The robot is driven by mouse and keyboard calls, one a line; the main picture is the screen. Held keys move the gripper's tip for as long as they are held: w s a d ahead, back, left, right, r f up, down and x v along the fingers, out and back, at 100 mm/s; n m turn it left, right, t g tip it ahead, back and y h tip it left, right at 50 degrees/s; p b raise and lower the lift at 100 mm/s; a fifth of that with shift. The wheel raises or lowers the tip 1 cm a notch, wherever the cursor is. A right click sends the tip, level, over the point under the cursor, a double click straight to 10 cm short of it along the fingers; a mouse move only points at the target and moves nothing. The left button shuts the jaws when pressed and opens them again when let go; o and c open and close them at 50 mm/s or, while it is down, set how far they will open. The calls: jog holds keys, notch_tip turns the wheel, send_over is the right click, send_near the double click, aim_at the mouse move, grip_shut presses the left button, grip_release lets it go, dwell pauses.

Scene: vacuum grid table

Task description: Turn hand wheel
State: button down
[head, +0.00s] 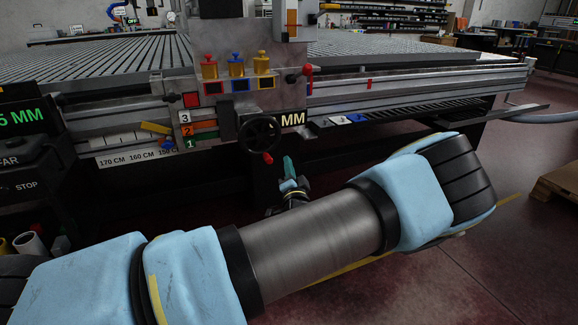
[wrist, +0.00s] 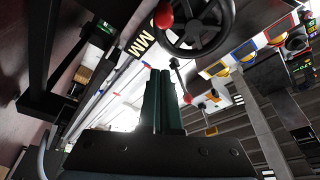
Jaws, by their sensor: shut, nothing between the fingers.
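The black hand wheel (head: 261,134) is on the front of the machine, beside the MM label. Its red handle knob (head: 267,158) hangs at the wheel's lower edge. In the wrist view the wheel (wrist: 194,25) is at the top, with the red knob (wrist: 163,16) at its left. My gripper (head: 288,162) is just below and to the right of the knob in the head view, apart from it. Its green fingers are together in the wrist view (wrist: 162,74), with nothing between them. The fingers point toward the machine front, and the wheel is unobstructed in both views.
A red-tipped lever (head: 308,70) sticks out at upper right. Numbered blocks (head: 198,130) sit left of the wheel. The slatted table (head: 100,57) lies behind.

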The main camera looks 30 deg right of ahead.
aim_at(271, 161)
jog(key=w+f, duration=0.1)
jog(key=w, duration=0.6)
jog(key=shift+a, duration=0.4)
jog(key=shift+w+a+f+m+g, duration=0.1)
jog(key=shift+a+f+m+g, duration=0.3)
jog(key=shift+a+m, duration=0.45)
jog(key=shift+d, duration=0.15)
